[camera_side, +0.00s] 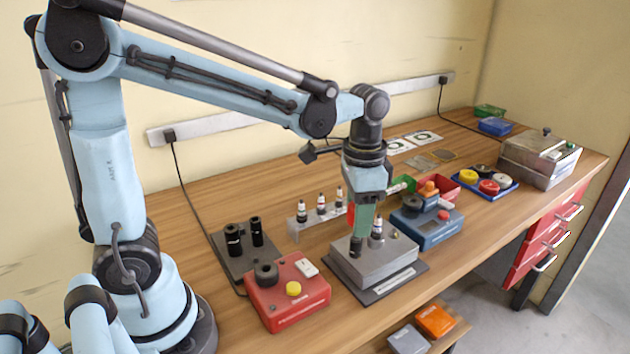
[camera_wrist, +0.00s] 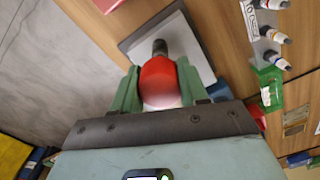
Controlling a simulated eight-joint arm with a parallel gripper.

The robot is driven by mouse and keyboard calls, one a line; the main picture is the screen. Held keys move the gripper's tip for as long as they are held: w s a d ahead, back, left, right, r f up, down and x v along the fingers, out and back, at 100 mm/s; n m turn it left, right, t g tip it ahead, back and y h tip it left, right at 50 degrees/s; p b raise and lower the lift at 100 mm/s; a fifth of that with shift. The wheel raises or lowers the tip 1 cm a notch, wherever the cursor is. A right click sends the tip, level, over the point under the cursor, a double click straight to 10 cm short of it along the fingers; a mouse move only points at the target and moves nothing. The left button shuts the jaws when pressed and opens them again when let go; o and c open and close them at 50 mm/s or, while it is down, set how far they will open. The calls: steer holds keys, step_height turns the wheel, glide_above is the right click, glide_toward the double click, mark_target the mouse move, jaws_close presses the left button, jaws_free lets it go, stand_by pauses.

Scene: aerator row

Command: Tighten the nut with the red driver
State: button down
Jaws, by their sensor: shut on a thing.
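My gripper (camera_side: 362,222) is above the grey block (camera_side: 385,264) on its dark base plate. In the wrist view, its two green fingers are shut on the red driver (camera_wrist: 158,78), one on each side of the red handle. A dark cylindrical end (camera_wrist: 160,47) shows beyond the handle, over the grey block. In the side view a dark cylinder (camera_side: 356,246) stands at the block's top below the fingers. Only a sliver of red shows beside my gripper there. I cannot make out the nut, or whether the driver touches it.
A rack (camera_side: 321,212) with several small black-and-white bits stands behind left. A red box (camera_side: 288,300) with a yellow button is front left, and a blue box (camera_side: 428,231) is close right. A black stand (camera_side: 238,257) holds dark pegs. Bare bench shows at back left.

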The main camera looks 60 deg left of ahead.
steer(key=m, duration=0.4)
steer(key=shift+m, duration=1)
steer(key=shift+n, duration=0.4)
steer(key=c, duration=1.2)
jaws_free()
jaws_close()
steer(key=shift+r, duration=2.25)
